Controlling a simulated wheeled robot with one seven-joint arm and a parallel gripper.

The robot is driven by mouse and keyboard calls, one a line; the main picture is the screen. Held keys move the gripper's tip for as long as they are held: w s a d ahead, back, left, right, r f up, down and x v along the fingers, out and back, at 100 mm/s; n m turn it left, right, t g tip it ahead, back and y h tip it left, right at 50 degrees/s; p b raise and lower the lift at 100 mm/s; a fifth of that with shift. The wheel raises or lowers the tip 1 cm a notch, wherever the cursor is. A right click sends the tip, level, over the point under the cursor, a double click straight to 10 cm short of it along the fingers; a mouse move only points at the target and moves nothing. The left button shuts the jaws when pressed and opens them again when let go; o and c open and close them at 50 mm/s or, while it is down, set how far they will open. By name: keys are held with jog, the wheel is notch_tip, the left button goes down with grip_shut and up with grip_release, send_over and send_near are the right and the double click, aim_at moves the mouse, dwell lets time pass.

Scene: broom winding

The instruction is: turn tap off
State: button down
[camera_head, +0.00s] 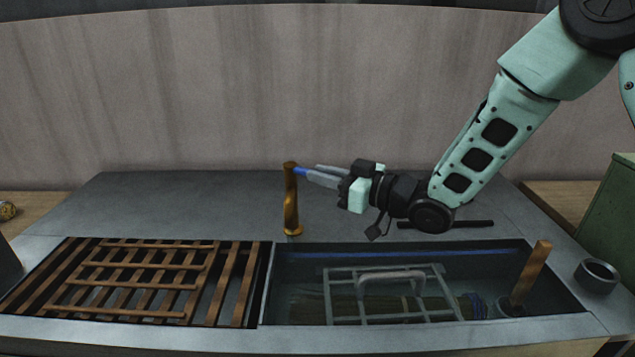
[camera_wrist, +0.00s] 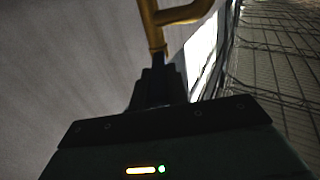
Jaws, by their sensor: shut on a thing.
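The brass tap (camera_head: 291,205) stands upright on the grey counter behind the sink basin. My gripper (camera_head: 300,172) reaches in from the right, and its blue-tipped fingers meet the tap near its top. The fingers are shut on the tap. In the wrist view the yellow-brown tap (camera_wrist: 153,28) rises from the dark fingertips (camera_wrist: 158,58), with a curved branch to the right. The exact part between the fingers is hidden.
The basin (camera_head: 300,285) holds a wire rack with a handle (camera_head: 390,279) and a wooden-handled tool (camera_head: 530,273). A slatted wooden rack (camera_head: 150,283) lies left. A dark ring-shaped cup (camera_head: 597,276) and a green box (camera_head: 615,215) are at right. A dark bar (camera_head: 475,224) lies behind the basin.

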jog(key=shift+w+d+n+g+y+p, duration=0.2)
jog(key=shift+w+n+g+y+p, duration=0.4)
jog(key=shift+n+g, duration=0.65)
jog(key=shift+w+d+n+g+y+p, duration=0.3)
jog(key=shift+w+n+g, duration=0.45)
jog(key=shift+g, duration=1)
jog(key=shift+w+d+n+g+y+p, duration=0.15)
jog(key=shift+w+n+g+y+p, duration=0.5)
jog(key=shift+n+g, duration=0.6)
jog(key=shift+w+g, duration=0.1)
jog(key=shift+g, duration=0.25)
jog(key=c, duration=1.4)
grip_release()
jog(key=shift+o, duration=0.2)
jog(key=d+b, duration=0.2)
jog(key=d, duration=1.5)
jog(key=shift+s+d, duration=0.2)
